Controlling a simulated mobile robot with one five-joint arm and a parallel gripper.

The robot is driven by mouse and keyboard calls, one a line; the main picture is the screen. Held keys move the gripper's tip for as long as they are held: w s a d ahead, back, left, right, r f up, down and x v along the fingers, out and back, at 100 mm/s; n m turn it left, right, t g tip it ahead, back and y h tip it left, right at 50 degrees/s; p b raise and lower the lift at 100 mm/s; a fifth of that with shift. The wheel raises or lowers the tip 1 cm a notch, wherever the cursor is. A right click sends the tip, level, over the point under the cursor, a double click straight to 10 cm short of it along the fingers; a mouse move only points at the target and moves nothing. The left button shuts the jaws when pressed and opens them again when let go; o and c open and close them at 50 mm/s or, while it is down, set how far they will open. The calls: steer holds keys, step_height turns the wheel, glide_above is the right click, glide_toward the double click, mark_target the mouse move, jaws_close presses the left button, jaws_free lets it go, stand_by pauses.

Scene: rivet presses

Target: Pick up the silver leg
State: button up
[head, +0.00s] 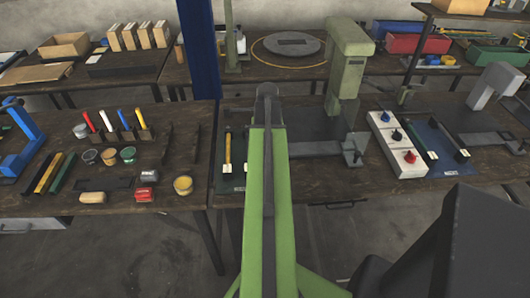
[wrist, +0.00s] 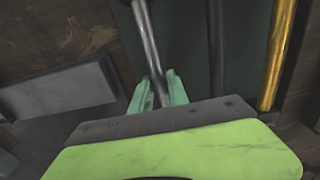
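The silver leg (wrist: 149,35) is a thin metal rod in the wrist view, running from the top edge down to my gripper (wrist: 159,82). The two pale green fingers stand on either side of its lower part, close to it. Whether they press on it, I cannot tell. It lies over a dark green mat (wrist: 185,45). A dark rod (wrist: 217,45) and a yellow rod (wrist: 278,55) lie to its right. In the head view my green arm hides the gripper and the silver leg.
In the head view the yellow rod (head: 228,154) lies just left of my arm. A pale green press (head: 346,65) and a white box with coloured knobs (head: 397,146) stand to the right. A blue post (head: 199,50) rises behind at left.

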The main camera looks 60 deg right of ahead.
jaws_close()
